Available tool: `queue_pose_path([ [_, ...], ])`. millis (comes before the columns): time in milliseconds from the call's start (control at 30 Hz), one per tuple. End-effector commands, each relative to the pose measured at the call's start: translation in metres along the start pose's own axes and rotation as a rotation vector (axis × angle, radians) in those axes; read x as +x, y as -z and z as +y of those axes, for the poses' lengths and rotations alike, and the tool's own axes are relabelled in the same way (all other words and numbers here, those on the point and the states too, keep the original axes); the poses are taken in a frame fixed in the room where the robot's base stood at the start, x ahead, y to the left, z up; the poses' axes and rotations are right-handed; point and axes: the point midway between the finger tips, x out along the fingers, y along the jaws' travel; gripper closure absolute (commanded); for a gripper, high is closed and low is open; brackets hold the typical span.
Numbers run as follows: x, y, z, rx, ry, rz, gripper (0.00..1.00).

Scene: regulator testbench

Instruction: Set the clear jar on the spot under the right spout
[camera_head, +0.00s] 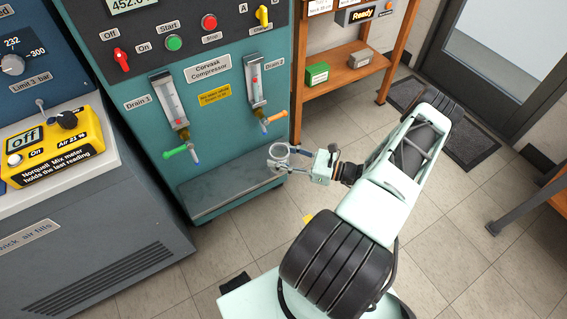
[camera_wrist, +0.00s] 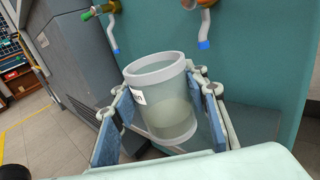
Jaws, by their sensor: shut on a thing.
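The clear jar (camera_wrist: 160,98) is held upright or nearly so between the blue pads of my gripper (camera_wrist: 162,118), with a white label on its side. In the head view the jar (camera_head: 279,151) is at the ledge's right end, below and right of the right spout (camera_head: 264,128). My gripper (camera_head: 292,166) is shut on it. The right spout, with an orange handle and blue tip, also shows in the wrist view (camera_wrist: 204,30), above and right of the jar. The spot under it is not distinguishable. I cannot tell whether the jar touches the ledge.
A grey metal ledge (camera_head: 222,187) runs along the compressor's foot. The left spout (camera_head: 194,156) has a green handle and hangs above it. The ledge's left and middle are clear. A grey cabinet (camera_head: 85,235) stands left; an orange shelf (camera_head: 338,77) stands behind right.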

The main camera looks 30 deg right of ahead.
Motion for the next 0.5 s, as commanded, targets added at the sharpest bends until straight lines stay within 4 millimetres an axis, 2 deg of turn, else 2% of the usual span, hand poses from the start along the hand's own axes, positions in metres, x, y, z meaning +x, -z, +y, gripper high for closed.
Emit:
queue_pose_path([
  [100, -0.010, 0.020, 0.005, 0.000, 0.024, -0.003, 0.88],
  [200, -0.014, 0.031, 0.009, -0.002, 0.033, -0.002, 0.88],
  [500, -0.010, 0.040, 0.005, -0.005, 0.037, -0.002, 0.88],
])
